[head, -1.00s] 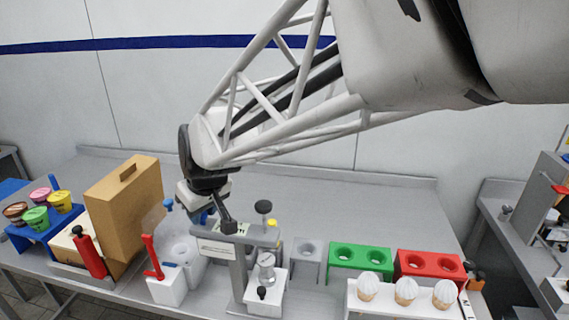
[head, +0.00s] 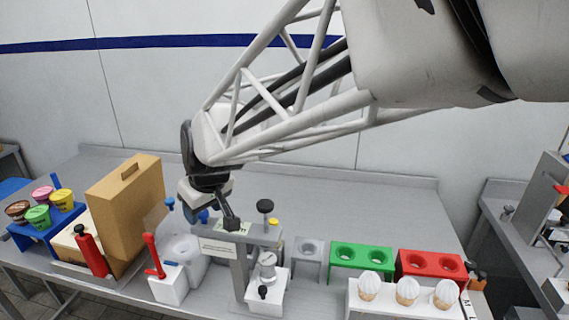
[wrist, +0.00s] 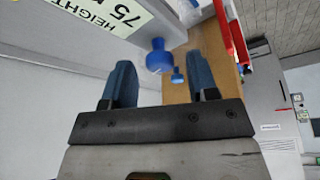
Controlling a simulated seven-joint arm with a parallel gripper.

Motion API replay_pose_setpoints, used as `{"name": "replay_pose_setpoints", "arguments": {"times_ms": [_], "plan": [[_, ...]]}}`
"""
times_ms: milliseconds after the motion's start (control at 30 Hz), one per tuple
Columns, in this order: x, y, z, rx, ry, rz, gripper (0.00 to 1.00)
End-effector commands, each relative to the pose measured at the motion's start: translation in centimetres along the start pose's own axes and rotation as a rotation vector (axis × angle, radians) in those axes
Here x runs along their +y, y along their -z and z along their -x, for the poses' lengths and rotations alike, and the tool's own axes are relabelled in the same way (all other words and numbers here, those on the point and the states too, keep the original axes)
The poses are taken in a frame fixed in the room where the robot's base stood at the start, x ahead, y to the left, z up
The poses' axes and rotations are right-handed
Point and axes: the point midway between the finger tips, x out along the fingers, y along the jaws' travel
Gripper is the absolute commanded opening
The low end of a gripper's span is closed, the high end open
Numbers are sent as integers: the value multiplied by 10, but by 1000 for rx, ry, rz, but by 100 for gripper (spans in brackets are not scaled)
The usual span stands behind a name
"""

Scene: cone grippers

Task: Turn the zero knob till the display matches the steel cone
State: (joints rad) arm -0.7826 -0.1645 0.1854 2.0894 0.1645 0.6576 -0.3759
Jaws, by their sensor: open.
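A grey gauge stand (head: 238,265) stands upright at the bench front, with a label plate (head: 217,248). A small pale green display (head: 240,229) on its top is partly hidden by a dark part, and its reading is too small to tell. A steel piece (head: 267,262), perhaps the cone, is at the white block beside the post. My gripper (wrist: 163,82) is open, its two blue fingers apart with nothing held. Beyond them in the wrist view is a blue knob (wrist: 158,57). In the head view my gripper (head: 194,212) is left of the stand's top. Which knob is zero is unclear.
A black knob (head: 265,206) and yellow button (head: 272,221) top the stand. A red-handled white block (head: 168,285) and tan case (head: 125,205) are left. Grey, green (head: 361,262) and red holders (head: 430,268) are right, behind white-topped cones (head: 407,290). The rear bench is clear.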

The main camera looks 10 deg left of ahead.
Motion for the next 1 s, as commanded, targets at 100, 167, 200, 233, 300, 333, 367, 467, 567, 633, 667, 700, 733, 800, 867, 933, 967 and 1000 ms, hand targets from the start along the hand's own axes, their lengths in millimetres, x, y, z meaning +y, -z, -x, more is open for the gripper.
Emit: {"name": "replay_pose_setpoints", "arguments": {"times_ms": [100, 167, 200, 233, 300, 333, 367, 467, 567, 633, 667, 700, 733, 800, 867, 933, 967, 1000], "plan": [[0, 0, 10, 2, 0, 0, 54], [0, 0, 16, 2, -1, 0, 54], [0, 0, 20, 3, -1, 0, 54], [0, 0, 24, 2, -1, 0, 54], [0, 1, 33, 2, -1, 0, 54], [0, 1, 38, 3, -1, 0, 54], [0, 1, 42, 4, -1, 0, 54], [0, 0, 54, 2, -1, 0, 54], [0, 0, 63, 1, 0, 0, 54], [0, 0, 68, 1, 0, 0, 54], [0, 0, 70, 1, 0, 0, 54], [0, 0, 72, 1, 0, 0, 54], [0, 0, 72, 1, 0, 0, 54], [0, 0, 73, 1, 0, 0, 54], [0, 0, 74, 0, 0, 0, 54], [0, 0, 74, 0, 0, 0, 54], [0, 0, 74, 0, 0, 0, 54], [0, 0, 73, 0, 0, 0, 54]]}}
